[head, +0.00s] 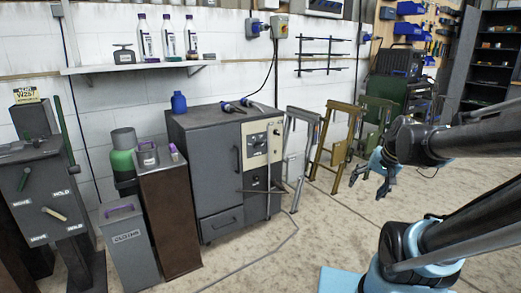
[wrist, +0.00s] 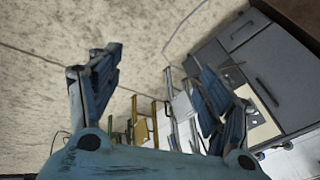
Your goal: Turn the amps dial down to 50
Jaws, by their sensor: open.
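A grey cabinet (head: 205,150) stands against the wall in the head view. A cream control panel (head: 262,140) with small dials and knobs is on the right of its front. Its markings are too small to read, so I cannot tell which dial is amps or its setting. My gripper (head: 371,182) is open and empty in the air, to the right of the cabinet and apart from it. In the wrist view, the two fingers of my gripper (wrist: 156,72) are spread wide. The right finger partly hides the panel (wrist: 262,128) and the cabinet (wrist: 240,55) is behind it.
Yellow and grey metal stands (head: 333,137) are between the cabinet and my gripper. A cable crosses the floor (head: 290,255) in front. A brown pedestal (head: 170,220) and a grey cloths bin (head: 130,250) stand left of the cabinet. The middle floor is mostly clear.

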